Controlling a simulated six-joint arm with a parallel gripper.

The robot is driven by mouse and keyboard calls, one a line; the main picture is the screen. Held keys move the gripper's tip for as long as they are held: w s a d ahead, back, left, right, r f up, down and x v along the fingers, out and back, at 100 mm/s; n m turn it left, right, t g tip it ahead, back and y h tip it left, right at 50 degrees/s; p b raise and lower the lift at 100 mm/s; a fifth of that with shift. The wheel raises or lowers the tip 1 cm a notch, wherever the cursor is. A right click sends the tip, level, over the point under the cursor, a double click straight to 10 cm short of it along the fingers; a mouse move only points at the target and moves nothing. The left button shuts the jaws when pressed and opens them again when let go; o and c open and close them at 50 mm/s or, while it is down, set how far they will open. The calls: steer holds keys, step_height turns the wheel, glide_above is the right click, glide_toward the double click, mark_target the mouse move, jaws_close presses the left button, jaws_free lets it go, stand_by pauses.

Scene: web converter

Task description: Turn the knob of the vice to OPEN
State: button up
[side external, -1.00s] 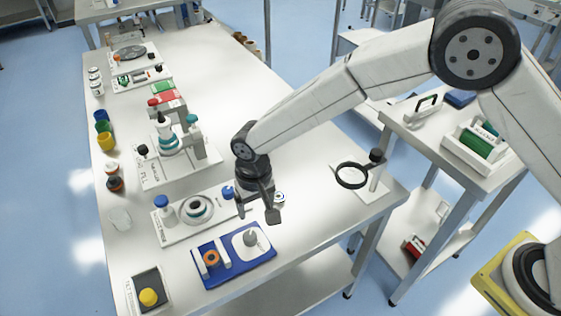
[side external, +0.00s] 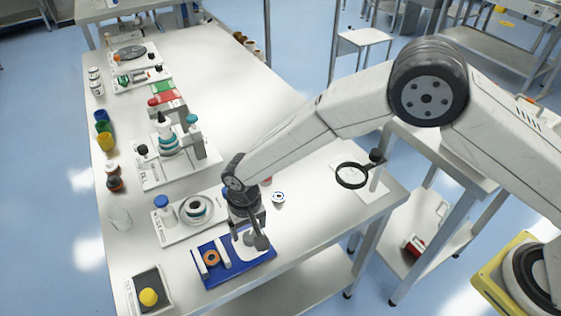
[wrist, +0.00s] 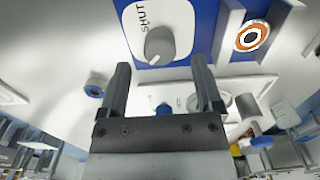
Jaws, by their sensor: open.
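The vice has a blue base (side external: 222,279) near the front of the white table in the side view. On its white plate is a grey knob, which shows in the wrist view (wrist: 160,45) with the word SHUT beside it. The knob's pointer is hard to read, and OPEN is not visible. My gripper (side external: 252,243) is open over the plate and largely hides the knob in the side view. In the wrist view my gripper (wrist: 160,66) has its fingers either side of the knob's line, apart from it. An orange ring (side external: 211,258) lies between white jaws on the base.
A white base with a blue-capped post (side external: 162,205) and round dish (side external: 196,209) stands just behind the vice. A yellow knob on a dark box (side external: 148,297) is at front left. A magnifier ring (side external: 352,175) stands right. A small round piece (side external: 278,197) lies behind my gripper.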

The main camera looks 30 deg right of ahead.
mark_target(250, 238)
steer(key=shift+f, duration=1.45)
jaws_close()
